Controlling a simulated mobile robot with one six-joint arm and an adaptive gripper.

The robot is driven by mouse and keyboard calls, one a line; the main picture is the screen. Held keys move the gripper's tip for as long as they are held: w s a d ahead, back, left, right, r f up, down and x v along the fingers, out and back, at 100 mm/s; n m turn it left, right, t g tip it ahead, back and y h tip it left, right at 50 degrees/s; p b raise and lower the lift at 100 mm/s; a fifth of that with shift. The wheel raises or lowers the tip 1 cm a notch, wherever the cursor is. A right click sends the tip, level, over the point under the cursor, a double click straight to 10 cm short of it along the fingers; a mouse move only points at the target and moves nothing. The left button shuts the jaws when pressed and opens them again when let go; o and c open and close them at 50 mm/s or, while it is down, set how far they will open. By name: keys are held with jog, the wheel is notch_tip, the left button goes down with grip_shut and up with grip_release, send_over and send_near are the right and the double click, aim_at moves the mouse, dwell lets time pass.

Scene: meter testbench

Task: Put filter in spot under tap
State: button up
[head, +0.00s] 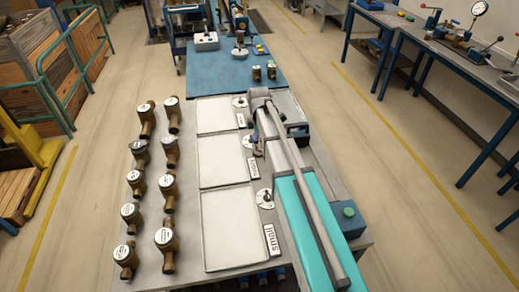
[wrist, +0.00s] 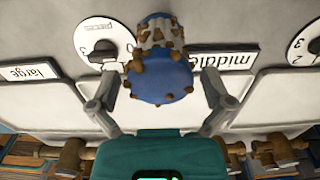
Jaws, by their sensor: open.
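A blue cylinder with brown crusted patches, which looks like the filter (wrist: 160,85), is in the upper middle of the wrist view. My gripper (wrist: 157,76) is open, with one finger on each side of it. Gaps show between the fingers and the cylinder, so it is not clamped. Behind it are a white dial (wrist: 92,38) and the "middle" label (wrist: 225,60). In the head view my gripper (head: 257,138) is partly hidden by my arm, near the middle dial (head: 248,141). I cannot make out the tap or the spot under it.
Three white trays (head: 222,160) run along the bench. Several brass meters (head: 168,203) stand in two rows left of them. A "small" label (head: 271,241) and another dial (head: 265,197) are nearer.

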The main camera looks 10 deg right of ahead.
jog(key=shift+f+b, duration=0.6)
jog(key=shift+f, duration=0.25)
jog(key=c, duration=1.2)
jog(key=shift+o, duration=0.2)
jog(key=shift+r, duration=0.1)
notch_tip(320, 180, up, 3)
jog(key=p, duration=0.2)
jog(key=shift+f+p, duration=0.2)
jog(key=shift+p, duration=0.2)
jog(key=s+r+p, duration=1)
jog(key=s, duration=0.4)
jog(key=shift+d, duration=0.3)
jog(key=shift+r, duration=0.1)
